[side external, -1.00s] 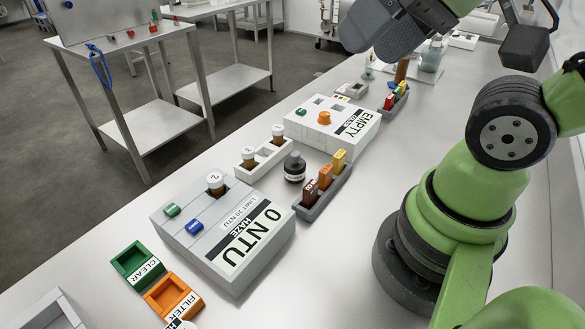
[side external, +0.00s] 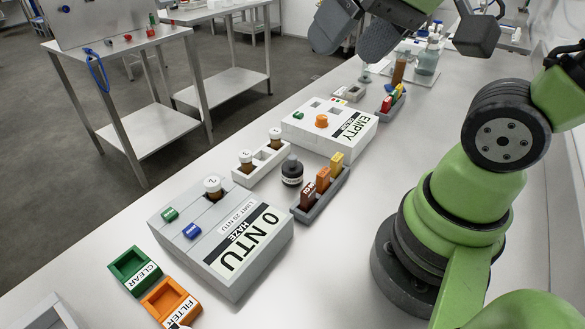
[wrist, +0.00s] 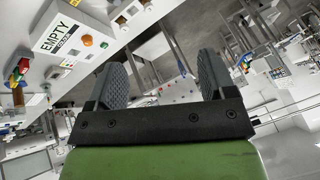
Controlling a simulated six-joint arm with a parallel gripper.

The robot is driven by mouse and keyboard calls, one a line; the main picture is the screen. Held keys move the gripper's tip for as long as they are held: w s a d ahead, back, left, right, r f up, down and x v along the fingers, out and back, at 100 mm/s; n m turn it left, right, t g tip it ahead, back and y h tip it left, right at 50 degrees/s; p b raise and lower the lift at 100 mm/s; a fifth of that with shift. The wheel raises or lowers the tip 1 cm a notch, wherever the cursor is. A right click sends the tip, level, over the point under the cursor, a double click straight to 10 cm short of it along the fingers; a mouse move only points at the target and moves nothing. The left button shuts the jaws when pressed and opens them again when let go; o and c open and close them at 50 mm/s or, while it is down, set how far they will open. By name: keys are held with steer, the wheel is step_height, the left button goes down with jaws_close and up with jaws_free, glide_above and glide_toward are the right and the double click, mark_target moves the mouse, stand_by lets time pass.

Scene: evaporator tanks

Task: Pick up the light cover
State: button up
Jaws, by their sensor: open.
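The likely light cover is a black, round, knobbed piece (side external: 292,170) with a pale band. It stands upright on the bench between the white vial rack and the grey cuvette holder. My gripper (side external: 350,36) is high at the top of the side view, well away from this piece. In the wrist view my gripper (wrist: 161,75) has its two grey pads wide apart with nothing between them. The black piece cannot be made out in the wrist view.
The haze meter (side external: 222,238) holds a capped vial (side external: 213,187). The vial rack (side external: 262,163) and cuvette holder (side external: 321,194) flank the black piece closely. A white EMPTY unit (side external: 330,128) stands behind. Green (side external: 134,270) and orange (side external: 170,300) trays lie in front.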

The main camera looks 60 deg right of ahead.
steer(key=w+d+f+g+h, duration=0.1)
steer(key=w+d+f+g, duration=0.2)
steer(key=w, duration=0.4)
steer(key=g, duration=0.3)
glide_toward(291, 156)
steer(key=shift+h, duration=0.3)
step_height(291, 156, down, 7)
steer(key=shift+f, duration=0.1)
steer(key=shift+w+a+f, duration=0.1)
steer(key=shift+f, duration=1.35)
steer(key=shift+w+a+f, duration=0.1)
steer(key=shift+f, duration=1.35)
steer(key=c, duration=1)
